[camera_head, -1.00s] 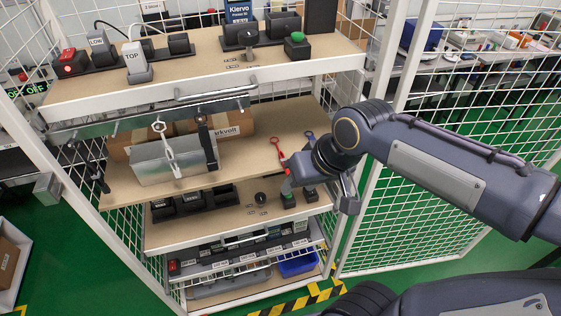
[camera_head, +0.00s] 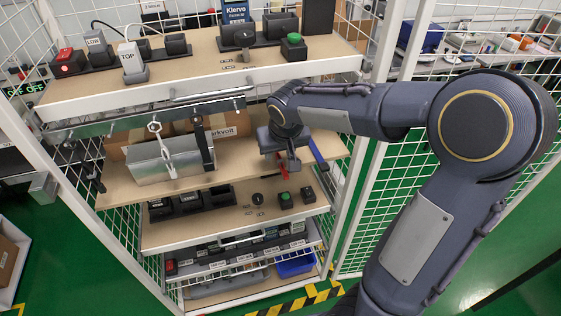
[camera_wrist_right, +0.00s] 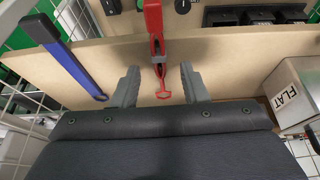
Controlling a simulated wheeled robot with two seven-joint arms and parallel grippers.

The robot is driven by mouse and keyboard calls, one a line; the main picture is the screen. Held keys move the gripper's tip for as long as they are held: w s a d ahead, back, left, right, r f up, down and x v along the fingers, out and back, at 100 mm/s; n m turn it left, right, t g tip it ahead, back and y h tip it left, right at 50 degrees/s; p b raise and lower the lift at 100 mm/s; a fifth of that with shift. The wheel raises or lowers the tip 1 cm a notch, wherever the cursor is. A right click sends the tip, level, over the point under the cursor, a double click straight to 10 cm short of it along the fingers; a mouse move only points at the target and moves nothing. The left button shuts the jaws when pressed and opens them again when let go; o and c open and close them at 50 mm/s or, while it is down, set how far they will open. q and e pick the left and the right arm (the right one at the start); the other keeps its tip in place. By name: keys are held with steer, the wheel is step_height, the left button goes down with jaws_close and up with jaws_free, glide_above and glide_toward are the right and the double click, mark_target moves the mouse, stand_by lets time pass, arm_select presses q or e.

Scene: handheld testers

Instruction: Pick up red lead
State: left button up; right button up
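The red lead (camera_wrist_right: 154,28) hangs or lies at the front of the middle shelf; it runs between the fingers of my right gripper (camera_wrist_right: 160,68) in the right wrist view. Those fingers are apart, with a gap on both sides of the lead. In the head view a short piece of the red lead (camera_head: 283,170) shows under my right gripper (camera_head: 284,160), which covers the rest. A blue lead (camera_head: 318,153) is just right of it; it also shows at the left in the wrist view (camera_wrist_right: 68,62). My left gripper is not in view.
A grey metal box (camera_head: 165,160) stands left on the middle shelf (camera_head: 238,168), with a cardboard box (camera_head: 225,130) behind. The top shelf (camera_head: 200,70) is above my gripper. A white frame post (camera_head: 372,140) and wire mesh bound the right side. A green-button tester (camera_head: 285,198) sits below.

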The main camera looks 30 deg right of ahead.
steer(key=shift+f, duration=0.25)
stand_by(0.3)
steer(key=shift+c, duration=0.4)
jaws_close()
